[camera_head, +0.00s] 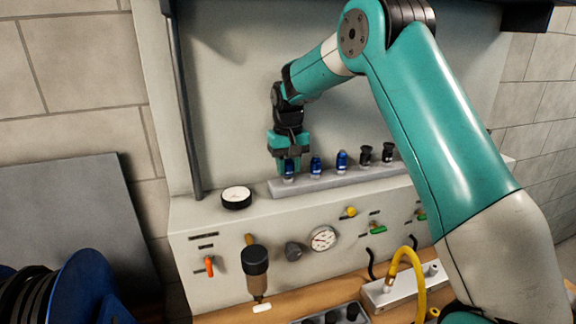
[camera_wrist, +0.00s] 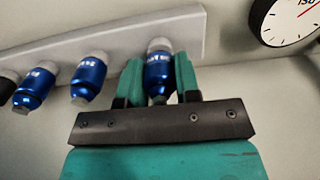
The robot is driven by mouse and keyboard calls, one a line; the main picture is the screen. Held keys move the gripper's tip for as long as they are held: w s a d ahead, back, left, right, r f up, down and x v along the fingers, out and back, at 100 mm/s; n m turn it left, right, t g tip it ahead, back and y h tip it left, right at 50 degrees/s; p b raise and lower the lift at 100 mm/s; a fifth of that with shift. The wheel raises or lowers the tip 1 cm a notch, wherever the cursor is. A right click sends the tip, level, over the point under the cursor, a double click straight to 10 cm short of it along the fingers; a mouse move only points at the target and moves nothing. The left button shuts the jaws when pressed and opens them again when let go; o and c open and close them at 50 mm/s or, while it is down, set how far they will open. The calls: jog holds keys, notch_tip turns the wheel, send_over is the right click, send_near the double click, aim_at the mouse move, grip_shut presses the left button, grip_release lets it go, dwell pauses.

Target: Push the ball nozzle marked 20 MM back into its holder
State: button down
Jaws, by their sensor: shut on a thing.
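My gripper (camera_head: 289,165) points down at the left end of a grey holder rail (camera_head: 330,183). It is shut on the leftmost blue nozzle (camera_head: 289,173). In the wrist view, my gripper's two teal fingers (camera_wrist: 160,78) stand on both sides of this blue nozzle (camera_wrist: 158,73). Its pale ball end meets the rail (camera_wrist: 185,30); how deep it sits is hidden. White lettering on it is too small to read surely. Two more blue nozzles (camera_head: 316,166) (camera_head: 341,161) stand in the rail to the right, in the wrist view to the left (camera_wrist: 88,77) (camera_wrist: 34,88).
Two black nozzles (camera_head: 365,155) (camera_head: 389,152) stand farther right in the rail. A round black-rimmed dial (camera_head: 236,197) lies left of the rail. A gauge (camera_head: 323,238), levers and a yellow hose (camera_head: 415,272) are on the front below. The panel behind is bare.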

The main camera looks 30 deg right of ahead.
jog(key=shift+f, duration=0.5)
jog(key=c, duration=0.8)
grip_release()
jog(key=shift+o, duration=0.2)
notch_tip(320, 180, up, 18)
jog(key=b, duration=0.3)
jog(key=shift+f, duration=0.25)
